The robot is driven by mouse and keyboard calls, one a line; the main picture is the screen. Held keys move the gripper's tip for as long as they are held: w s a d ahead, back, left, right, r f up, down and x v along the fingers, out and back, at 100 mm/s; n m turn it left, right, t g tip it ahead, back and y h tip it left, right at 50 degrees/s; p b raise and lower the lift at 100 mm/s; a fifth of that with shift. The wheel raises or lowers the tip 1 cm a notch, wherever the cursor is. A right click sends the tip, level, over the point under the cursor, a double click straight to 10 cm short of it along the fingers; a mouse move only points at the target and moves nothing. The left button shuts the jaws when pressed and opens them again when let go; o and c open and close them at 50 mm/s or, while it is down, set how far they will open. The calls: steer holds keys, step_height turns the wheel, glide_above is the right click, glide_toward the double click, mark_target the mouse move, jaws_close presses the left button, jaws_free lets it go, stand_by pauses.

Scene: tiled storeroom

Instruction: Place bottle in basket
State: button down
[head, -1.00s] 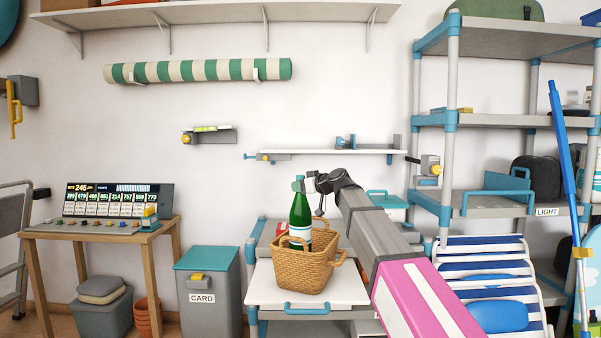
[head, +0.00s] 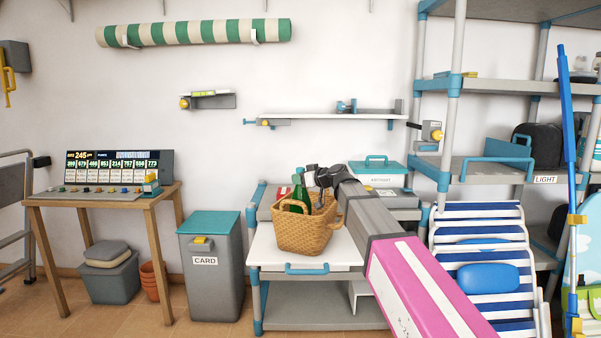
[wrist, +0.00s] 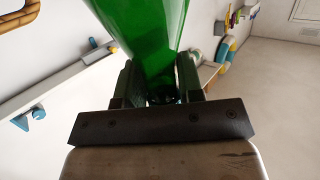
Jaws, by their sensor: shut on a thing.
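The green bottle (head: 300,193) stands with its lower part inside the wicker basket, and its upper part shows near the rim. The tan wicker basket (head: 305,238) has loop handles and sits on the white top of a cart. My gripper (head: 322,190) is at the basket's rim, partly hidden by the basket and my wrist. In the wrist view my gripper (wrist: 158,90) is shut on the green bottle (wrist: 140,35), which fills the top middle. A piece of the basket's handle (wrist: 18,14) shows at the upper left. The bottle's base is hidden.
The cart (head: 305,258) has a blue front handle and lower shelves. A grey bin marked CARD (head: 207,275) stands to its left, and a blue-striped folding chair (head: 485,255) to its right. A wall shelf (head: 330,116) hangs above. A small table (head: 105,197) is at the left.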

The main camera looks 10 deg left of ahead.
stand_by(0.3)
steer(key=c, duration=0.8)
jaws_free()
steer(key=shift+o, duration=0.2)
steer(key=v, duration=1.2)
steer(key=s+d+f+m+g+h, duration=0.1)
steer(key=s+d+f+m+h, duration=0.15)
steer(key=d+f, duration=0.55)
steer(key=s+d+f+m+g+h, duration=0.1)
steer(key=d+f+m+h, duration=0.15)
steer(key=f, duration=0.85)
steer(key=s+d+f+m+g+h, duration=0.1)
steer(key=d+f+h, duration=0.2)
steer(key=d+f, duration=0.5)
steer(key=s+d+f+m+g+h, duration=0.2)
steer(key=s+d+f+m+h, duration=0.1)
steer(key=s+d+f, duration=0.4)
steer(key=s+d+f+m+g+h, duration=0.2)
steer(key=s+d+f, duration=0.5)
steer(key=f, duration=0.5)
steer(key=shift+s+d+f+m+h, duration=0.15)
steer(key=shift+d+f+m+h, duration=0.3)
steer(key=shift+d+m, duration=0.4)
